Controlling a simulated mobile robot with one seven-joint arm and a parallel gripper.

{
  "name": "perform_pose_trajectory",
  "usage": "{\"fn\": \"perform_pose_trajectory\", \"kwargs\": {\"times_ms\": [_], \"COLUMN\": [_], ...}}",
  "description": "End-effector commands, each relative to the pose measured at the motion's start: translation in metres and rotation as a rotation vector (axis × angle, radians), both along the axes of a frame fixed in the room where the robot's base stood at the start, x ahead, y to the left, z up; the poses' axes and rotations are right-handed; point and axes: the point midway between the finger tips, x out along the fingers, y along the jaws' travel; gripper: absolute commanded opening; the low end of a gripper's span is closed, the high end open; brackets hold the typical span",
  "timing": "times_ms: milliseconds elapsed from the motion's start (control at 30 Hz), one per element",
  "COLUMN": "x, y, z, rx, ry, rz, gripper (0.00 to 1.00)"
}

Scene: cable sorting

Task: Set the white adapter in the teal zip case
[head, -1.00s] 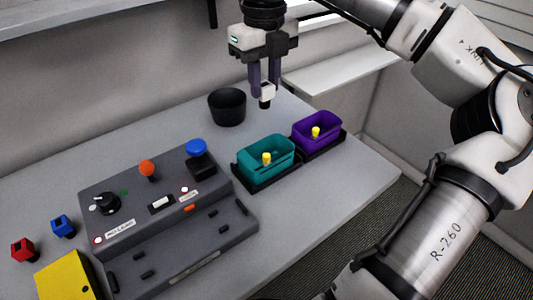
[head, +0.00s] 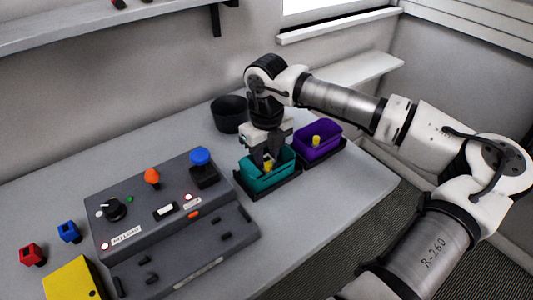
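The teal zip case (head: 270,182) is an open-topped teal container in a dark tray right of the middle of the table. A yellow peg (head: 268,166) shows inside it. My gripper (head: 262,162) points down over the case, its fingertips at or just inside the opening toward the back left. The white adapter cannot be seen now; the fingers and the case wall hide that spot. Whether the fingers are still closed on it does not show.
A purple case (head: 318,144) with a yellow peg stands right behind the teal one. A black cup (head: 228,114) is behind left. A grey control panel (head: 150,205) fills the left middle. Red (head: 31,252) and blue (head: 68,231) blocks and a yellow box (head: 74,280) lie left.

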Motion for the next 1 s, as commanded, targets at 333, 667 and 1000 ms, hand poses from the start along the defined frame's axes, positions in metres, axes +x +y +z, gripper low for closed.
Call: {"fn": "perform_pose_trajectory", "kwargs": {"times_ms": [333, 667, 1000], "x": [0.000, 0.000, 0.001], "y": [0.000, 0.000, 0.000], "z": [-0.005, -0.004, 0.008], "rx": [0.000, 0.001, -0.001], "ry": [-0.001, -0.001, -0.005], "rz": [0.000, 0.000, -0.001], "gripper": [0.04, 0.48, 0.48]}}
